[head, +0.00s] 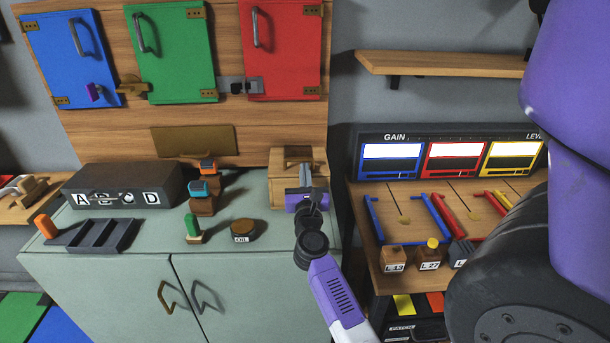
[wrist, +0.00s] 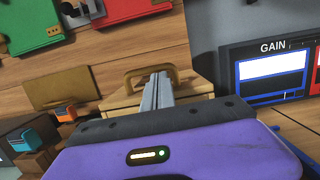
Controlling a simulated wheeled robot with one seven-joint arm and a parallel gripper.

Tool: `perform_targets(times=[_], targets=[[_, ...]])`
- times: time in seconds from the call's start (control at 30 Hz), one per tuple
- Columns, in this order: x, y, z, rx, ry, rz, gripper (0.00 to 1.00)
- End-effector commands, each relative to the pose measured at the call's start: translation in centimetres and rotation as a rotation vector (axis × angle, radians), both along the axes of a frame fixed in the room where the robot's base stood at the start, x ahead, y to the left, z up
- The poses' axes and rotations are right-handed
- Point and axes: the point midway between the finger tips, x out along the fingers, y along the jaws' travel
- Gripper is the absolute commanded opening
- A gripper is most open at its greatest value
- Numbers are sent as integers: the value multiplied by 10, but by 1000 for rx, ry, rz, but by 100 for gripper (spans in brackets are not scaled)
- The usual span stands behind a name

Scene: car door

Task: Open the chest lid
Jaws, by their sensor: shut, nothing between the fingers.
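The chest (head: 285,160) is a light wooden box at the back right of the grey-green cabinet top, against the wooden board. Its lid carries a wooden handle (head: 299,157). The lid looks shut. In the wrist view the chest (wrist: 120,103) lies ahead, with its arched handle (wrist: 150,74) on top. My gripper (head: 306,168) is at the front of the chest and hides part of its front face. In the wrist view my gripper's fingers (wrist: 158,88) are together and empty, pointing toward the lid near the handle. I cannot tell whether they touch it.
A dark box with letters (head: 125,186), a small tray (head: 95,235), an oil tin (head: 243,230) and orange- and blue-topped blocks (head: 203,190) stand left of the chest. A lit panel (head: 450,152) and a side table with coloured handles (head: 440,215) are at right.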

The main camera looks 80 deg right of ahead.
Motion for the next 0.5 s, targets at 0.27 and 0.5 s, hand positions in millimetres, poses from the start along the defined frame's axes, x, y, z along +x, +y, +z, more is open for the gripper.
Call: perform_targets(times=[0.27, 0.5], targets=[[0, 0, 1, 3, 1, 0, 0], [0, 0, 10, 35, 10, 1, 0]])
